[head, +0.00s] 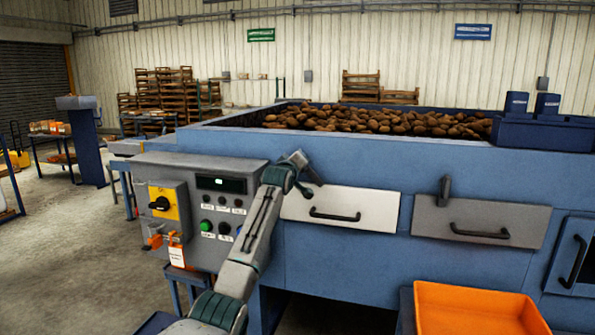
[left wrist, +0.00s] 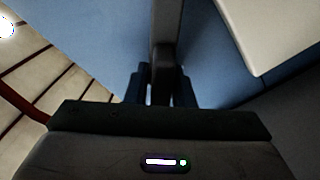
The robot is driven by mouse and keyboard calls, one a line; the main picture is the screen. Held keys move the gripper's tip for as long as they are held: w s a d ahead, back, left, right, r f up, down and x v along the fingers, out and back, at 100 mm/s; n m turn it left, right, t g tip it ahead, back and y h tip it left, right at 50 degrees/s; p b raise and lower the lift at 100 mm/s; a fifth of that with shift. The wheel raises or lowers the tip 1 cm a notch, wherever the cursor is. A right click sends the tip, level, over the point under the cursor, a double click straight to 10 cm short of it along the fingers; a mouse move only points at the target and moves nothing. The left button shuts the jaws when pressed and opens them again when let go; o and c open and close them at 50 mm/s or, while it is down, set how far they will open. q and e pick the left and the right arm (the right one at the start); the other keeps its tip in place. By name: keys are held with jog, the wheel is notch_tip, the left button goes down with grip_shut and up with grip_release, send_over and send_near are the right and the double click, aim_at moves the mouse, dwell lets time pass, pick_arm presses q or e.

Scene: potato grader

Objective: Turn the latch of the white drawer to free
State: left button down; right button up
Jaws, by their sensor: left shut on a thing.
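The white drawer (head: 342,210) is closed in the blue machine front and has a black bar handle (head: 335,215). My left arm reaches up to the drawer's upper left corner, where my left gripper (head: 303,180) hides most of the latch. In the left wrist view the dark grey latch (left wrist: 164,40) runs between the two fingers of my left gripper (left wrist: 160,92), which is shut on it. The white drawer (left wrist: 262,35) shows at the upper right there. My right gripper is not in view.
A grey drawer (head: 480,222) with its own upright latch (head: 445,190) is to the right. A control panel (head: 212,222) with buttons and a yellow switch plate stands left, behind my arm. An orange crate (head: 475,308) sits below right. Potatoes (head: 380,120) fill the hopper above.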

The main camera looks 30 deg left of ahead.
pick_arm(q)
jog(key=shift+f+n+b, duration=0.25)
jog(key=shift+n+b, duration=0.4)
jog(key=shift+n, duration=0.35)
jog(key=n+b, duration=0.2)
jog(key=n, duration=0.1)
jog(key=shift+n+b, duration=1.15)
jog(key=shift+n, duration=0.65)
jog(key=shift+n, duration=0.3)
jog(key=c, duration=1.4)
grip_release()
jog(key=shift+a, duration=0.1)
jog(key=shift+s, duration=0.1)
